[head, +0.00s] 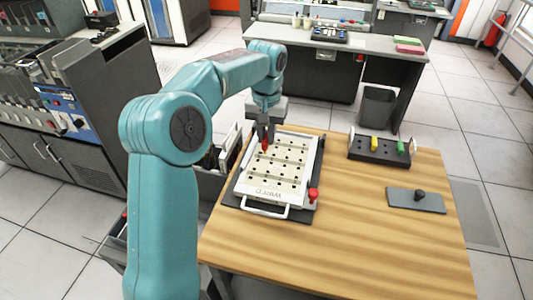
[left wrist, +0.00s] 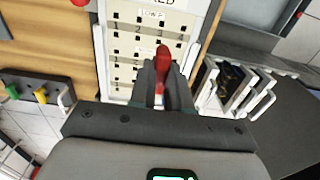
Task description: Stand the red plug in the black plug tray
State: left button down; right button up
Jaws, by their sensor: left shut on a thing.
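My left gripper (head: 267,137) is shut on the red plug (head: 265,146) over the far left part of a cream board with rows of holes. In the left wrist view the red plug (left wrist: 163,62) sits upright between the two dark fingers (left wrist: 160,82), in front of the board. Whether its lower end touches the board is unclear. The black plug tray (head: 362,155) stands at the far right of the wooden table, with a yellow plug (head: 374,144) and a green plug (head: 401,147) in it. The tray also shows at the left of the left wrist view (left wrist: 26,79).
The cream board (head: 272,172) lies in a dark frame with a white handle. A red knob (head: 313,194) stands at its near right corner. A grey plate with a black knob (head: 417,199) lies at the right. Bare wood lies between board and tray.

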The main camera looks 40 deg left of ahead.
aim_at(266, 137)
pick_arm(q)
notch_tip(266, 137, up, 8)
jog(key=shift+f+p, duration=0.25)
jog(key=shift+p, duration=0.5)
jog(key=shift+r+p, duration=2.45)
jog(key=shift+p, duration=0.15)
